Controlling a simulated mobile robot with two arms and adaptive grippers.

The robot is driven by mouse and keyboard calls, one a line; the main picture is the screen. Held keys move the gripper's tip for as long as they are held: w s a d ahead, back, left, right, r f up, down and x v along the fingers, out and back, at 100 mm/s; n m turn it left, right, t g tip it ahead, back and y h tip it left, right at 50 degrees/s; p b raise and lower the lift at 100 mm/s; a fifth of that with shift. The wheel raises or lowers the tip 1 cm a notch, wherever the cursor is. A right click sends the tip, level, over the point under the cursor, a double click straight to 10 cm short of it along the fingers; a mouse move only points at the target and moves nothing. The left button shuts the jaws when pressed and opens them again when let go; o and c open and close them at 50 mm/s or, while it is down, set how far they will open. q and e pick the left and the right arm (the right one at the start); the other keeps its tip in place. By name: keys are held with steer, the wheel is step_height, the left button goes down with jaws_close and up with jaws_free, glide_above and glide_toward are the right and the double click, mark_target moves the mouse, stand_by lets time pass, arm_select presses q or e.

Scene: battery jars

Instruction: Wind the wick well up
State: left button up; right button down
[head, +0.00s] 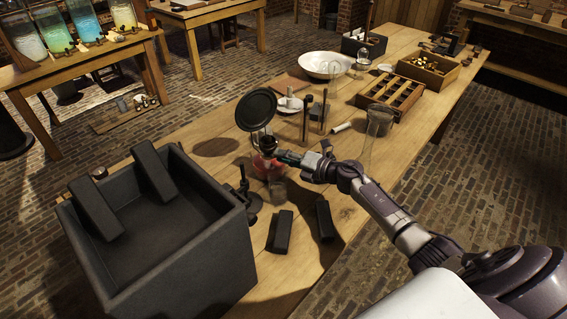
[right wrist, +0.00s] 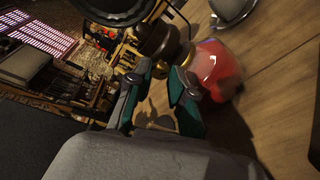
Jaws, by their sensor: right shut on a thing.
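A small oil lamp with a red glass font (head: 264,166) stands on the wooden table, near the dark box. In the right wrist view its red font (right wrist: 214,70) is right of the fingers, and its brass-coloured burner (right wrist: 158,42) is just past the fingertips. A round black disc (head: 256,109) rises behind the lamp; its edge also shows in the right wrist view (right wrist: 115,8). My right gripper (head: 284,158) reaches the lamp from the right and is shut on a small part at the burner, seemingly the wick knob, mostly hidden by the fingers. The wick is not distinguishable. My left gripper is out of view.
A large dark open box (head: 205,262) stands left of the lamp. A small black stand (head: 244,197) and two dark blocks (head: 280,231) are in front. Behind are upright rods (head: 306,118), a compartment tray (head: 391,98) and a white basin (head: 325,65). A clear glass chimney (head: 377,135) stands near my right arm.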

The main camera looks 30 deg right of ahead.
steer(key=shift+f+m+t+y+b, duration=0.2)
steer(key=shift+m+t+y+b, duration=0.3)
steer(key=shift+m+b, duration=0.85)
steer(key=shift+f+m+t+y+b, duration=0.25)
steer(key=shift+m+t+b, duration=0.55)
steer(key=shift+m, duration=0.95)
steer(key=shift+r, duration=0.1)
steer(key=c, duration=1)
jaws_free()
steer(key=shift+s+d, duration=0.1)
steer(key=v, duration=1.2)
steer(key=shift+d+r, duration=0.1)
